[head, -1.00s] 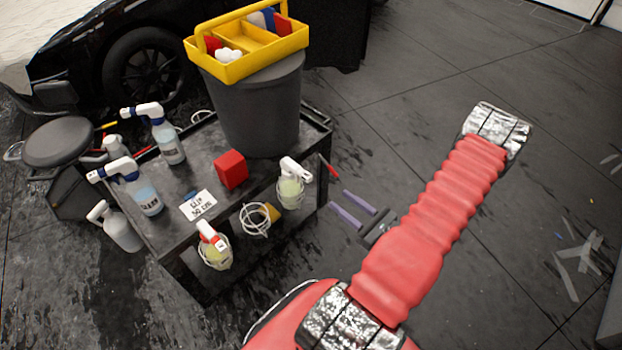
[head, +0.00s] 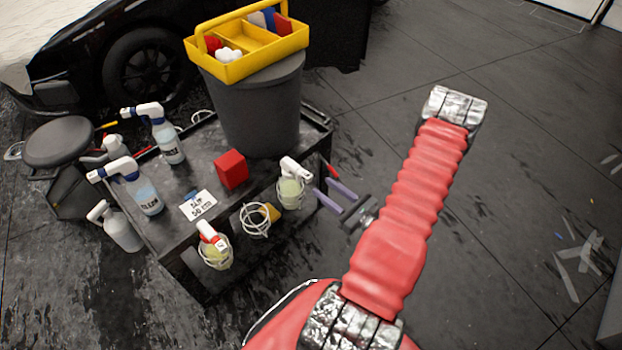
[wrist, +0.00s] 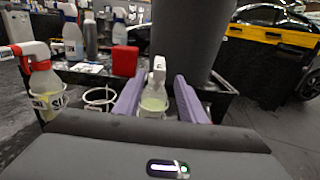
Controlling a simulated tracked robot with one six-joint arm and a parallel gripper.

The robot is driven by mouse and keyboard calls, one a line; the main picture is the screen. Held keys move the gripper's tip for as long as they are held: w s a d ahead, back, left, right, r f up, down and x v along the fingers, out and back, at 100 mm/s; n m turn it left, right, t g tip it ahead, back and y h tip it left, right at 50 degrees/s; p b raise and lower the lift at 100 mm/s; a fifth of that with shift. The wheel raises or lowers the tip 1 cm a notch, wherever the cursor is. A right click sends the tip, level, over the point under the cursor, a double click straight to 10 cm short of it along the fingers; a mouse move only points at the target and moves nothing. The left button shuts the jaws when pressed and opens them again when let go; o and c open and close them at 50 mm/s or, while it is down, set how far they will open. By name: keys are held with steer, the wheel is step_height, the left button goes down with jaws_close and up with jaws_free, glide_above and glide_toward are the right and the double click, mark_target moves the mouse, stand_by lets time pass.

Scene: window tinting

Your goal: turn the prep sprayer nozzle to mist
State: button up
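My gripper (head: 321,186) is open and empty; its two purple fingers point at a spray bottle (head: 290,192) with a white head and pale yellow liquid. This bottle sits upright in a ring holder on the cart's side. In the wrist view it stands beyond and between the fingers, and its white head (wrist: 159,68) is near fingertip height. I see no contact. A second yellowish bottle (head: 214,246) with a red-and-white head hangs in another ring. I cannot read which bottle is the prep sprayer, nor the nozzle's setting.
The black cart (head: 180,235) carries two blue-and-white-headed bottles, a red block (head: 231,169) and a sign card (head: 197,205). A grey bin (head: 262,110) with a yellow caddy (head: 250,62) stands behind. An empty white ring (head: 255,219) is between the yellowish bottles. Floor at right is mostly clear.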

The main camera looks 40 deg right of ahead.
mark_target(310, 178)
steer(key=shift+w+a, duration=0.1)
steer(key=shift+w, duration=3.35)
steer(key=shift+c, duration=0.7)
jaws_close()
steer(key=shift+a, duration=0.15)
